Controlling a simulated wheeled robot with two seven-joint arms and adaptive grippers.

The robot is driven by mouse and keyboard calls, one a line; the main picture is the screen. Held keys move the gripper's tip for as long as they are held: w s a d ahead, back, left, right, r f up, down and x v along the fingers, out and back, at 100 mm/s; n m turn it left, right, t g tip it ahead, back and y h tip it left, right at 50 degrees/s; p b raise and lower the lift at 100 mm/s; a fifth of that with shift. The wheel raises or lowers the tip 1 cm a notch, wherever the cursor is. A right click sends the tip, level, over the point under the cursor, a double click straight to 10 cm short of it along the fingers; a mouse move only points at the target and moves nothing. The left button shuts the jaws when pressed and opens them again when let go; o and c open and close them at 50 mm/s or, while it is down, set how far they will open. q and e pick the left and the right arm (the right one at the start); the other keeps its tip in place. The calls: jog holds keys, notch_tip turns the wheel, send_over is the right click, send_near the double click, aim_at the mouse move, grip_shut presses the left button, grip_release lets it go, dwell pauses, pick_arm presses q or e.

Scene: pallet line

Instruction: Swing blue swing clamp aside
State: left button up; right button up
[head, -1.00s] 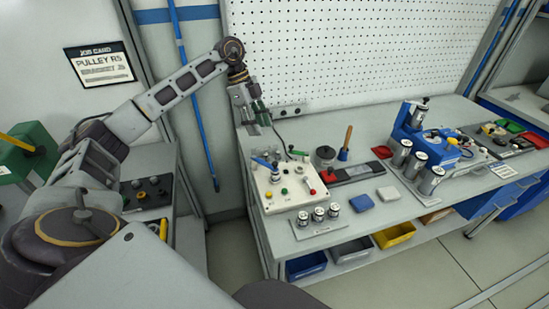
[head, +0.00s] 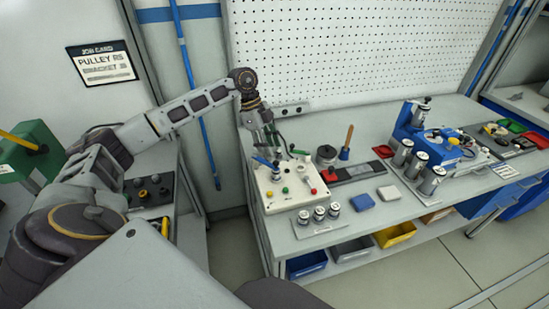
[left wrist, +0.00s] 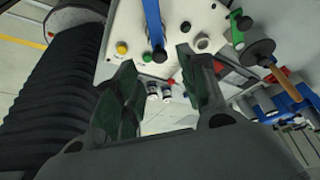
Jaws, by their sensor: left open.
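The blue swing clamp (head: 263,162) stands on the white fixture plate (head: 285,203), near its back left. In the left wrist view its blue arm (left wrist: 153,22) runs from the top edge down to a dark pivot, roughly between my fingers in the picture. My left gripper (head: 274,150) points down just above the back of the plate, close to the blue clamp. In the left wrist view its fingers (left wrist: 157,75) are apart with nothing between them; I cannot tell whether they touch the clamp. A green clamp (left wrist: 237,27) stands to the right. My right gripper is not in view.
The plate carries coloured knobs. Right of it are a dark round pot (head: 326,155), a wooden-handled tool (head: 346,145) and a blue machine fixture (head: 408,122). Metal cylinders (head: 319,213) stand in front. The pegboard (head: 360,50) closes off the back.

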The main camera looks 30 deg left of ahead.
aim_at(276, 162)
pick_arm(q)
jog(key=shift+x, duration=2.8)
grip_shut()
